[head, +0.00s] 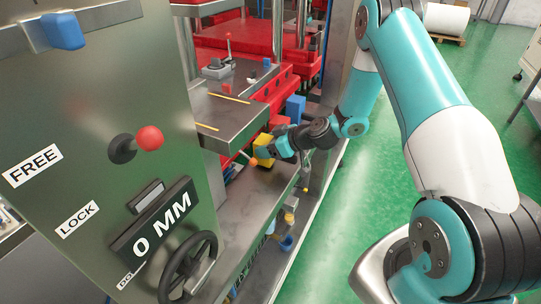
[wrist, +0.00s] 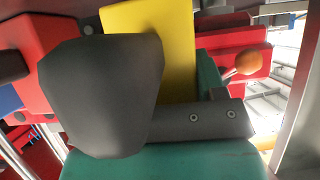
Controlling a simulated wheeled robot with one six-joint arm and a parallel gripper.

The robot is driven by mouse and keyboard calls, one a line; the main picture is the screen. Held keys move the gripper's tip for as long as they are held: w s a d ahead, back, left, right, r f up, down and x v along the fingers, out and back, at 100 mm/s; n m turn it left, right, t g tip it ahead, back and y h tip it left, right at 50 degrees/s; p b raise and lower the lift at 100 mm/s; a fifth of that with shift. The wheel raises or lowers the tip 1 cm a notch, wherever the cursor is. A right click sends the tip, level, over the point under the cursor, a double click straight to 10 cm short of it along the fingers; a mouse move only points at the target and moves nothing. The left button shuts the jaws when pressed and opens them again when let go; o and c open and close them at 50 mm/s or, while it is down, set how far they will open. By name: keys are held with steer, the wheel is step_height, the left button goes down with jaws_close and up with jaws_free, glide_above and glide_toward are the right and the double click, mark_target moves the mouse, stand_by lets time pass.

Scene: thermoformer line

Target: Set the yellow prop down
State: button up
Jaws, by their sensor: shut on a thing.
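The yellow prop (head: 264,151) is a yellow block beside the press, just past the edge of the grey plate (head: 222,118). My gripper (head: 267,156) is shut on it. In the wrist view the prop (wrist: 172,48) is a flat yellow face, partly hidden behind a dark finger (wrist: 100,95). I cannot tell whether the prop's lower end touches a surface.
A green panel (head: 100,85) with a red-knobbed lever (head: 149,138), a "0 MM" display (head: 160,220) and a handwheel (head: 188,268) stands at left. Red press parts (head: 240,35) and a blue block (head: 295,107) are near my gripper.

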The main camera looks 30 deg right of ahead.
mark_target(297, 157)
steer(key=shift+s+d+b, duration=0.6)
steer(key=shift+s+d, duration=0.55)
steer(key=shift+s, duration=0.4)
steer(key=shift+s+d+b, duration=0.6)
steer(key=shift+s+d, duration=0.6)
steer(key=shift+s, duration=0.4)
steer(key=shift+s+d+b, duration=0.6)
steer(key=shift+s+d, duration=0.55)
steer(key=shift+s, duration=0.4)
